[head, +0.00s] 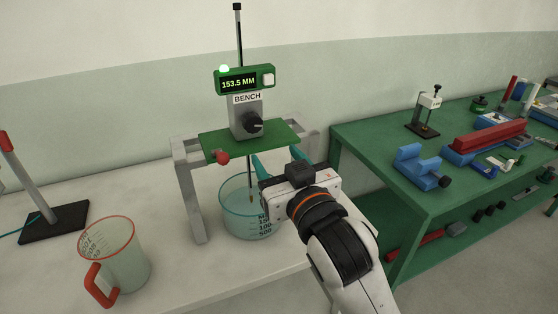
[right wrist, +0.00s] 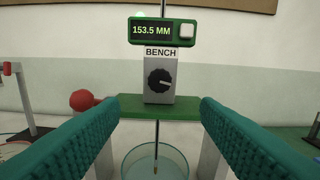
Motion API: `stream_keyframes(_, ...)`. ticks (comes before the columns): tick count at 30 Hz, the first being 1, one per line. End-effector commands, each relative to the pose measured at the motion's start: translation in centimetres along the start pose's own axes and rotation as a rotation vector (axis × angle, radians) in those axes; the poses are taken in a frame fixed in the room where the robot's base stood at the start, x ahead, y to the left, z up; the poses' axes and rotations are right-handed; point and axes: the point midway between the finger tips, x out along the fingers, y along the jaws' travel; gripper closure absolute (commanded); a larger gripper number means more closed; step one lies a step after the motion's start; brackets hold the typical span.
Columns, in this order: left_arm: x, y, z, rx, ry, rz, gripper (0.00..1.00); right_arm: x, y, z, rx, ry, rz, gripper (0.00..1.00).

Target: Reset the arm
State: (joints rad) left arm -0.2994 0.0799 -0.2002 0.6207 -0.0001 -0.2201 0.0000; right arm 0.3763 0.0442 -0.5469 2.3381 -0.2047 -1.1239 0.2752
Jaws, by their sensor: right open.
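My right gripper (head: 278,160) is open, its two teal fingers apart and pointing at the measuring stand. In the right wrist view the fingers come in from both lower sides, with nothing held between their tips (right wrist: 158,108). Behind them is the gauge (head: 245,80) reading 153.5 MM, with a lit green lamp and a white button. Below it is a grey block labelled BENCH with a black knob (head: 252,124); it also shows in the right wrist view (right wrist: 160,80). A thin rod runs down into a clear beaker (head: 235,215), partly hidden by my gripper. My left gripper is out of view.
The green plate (head: 217,143) with a red ball knob (head: 222,157) sits on grey legs. A red-handled jug (head: 128,265) and a tilted post on a black base (head: 55,222) stand left. A green workbench (head: 375,140) with blue and red tools is at right.

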Motion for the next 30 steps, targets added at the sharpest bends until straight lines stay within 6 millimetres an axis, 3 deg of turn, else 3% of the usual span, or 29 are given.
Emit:
stream_keyframes(7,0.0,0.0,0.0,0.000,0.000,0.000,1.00,0.0,-0.1,-0.2,0.001,0.005,-0.001,0.43)
stream_keyframes(10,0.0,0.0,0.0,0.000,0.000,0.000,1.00,-0.3,-0.7,-2.1,0.010,0.056,-0.014,0.43)
stream_keyframes(14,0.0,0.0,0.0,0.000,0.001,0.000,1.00,-2.0,-2.5,-8.5,0.037,0.234,-0.051,0.43)
stream_keyframes(18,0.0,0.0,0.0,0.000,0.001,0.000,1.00,-6.7,-4.7,-17.8,0.067,0.514,-0.095,0.43)
stream_keyframes(21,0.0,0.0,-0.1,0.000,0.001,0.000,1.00,-11.1,-5.7,-23.3,0.082,0.702,-0.115,0.43)
stream_keyframes(24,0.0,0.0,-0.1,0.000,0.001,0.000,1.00,-15.2,-6.2,-27.2,0.090,0.855,-0.123,0.43)
stream_keyframes(30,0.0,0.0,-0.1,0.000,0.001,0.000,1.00,-22.3,-6.7,-32.0,0.099,1.086,-0.127,0.43)
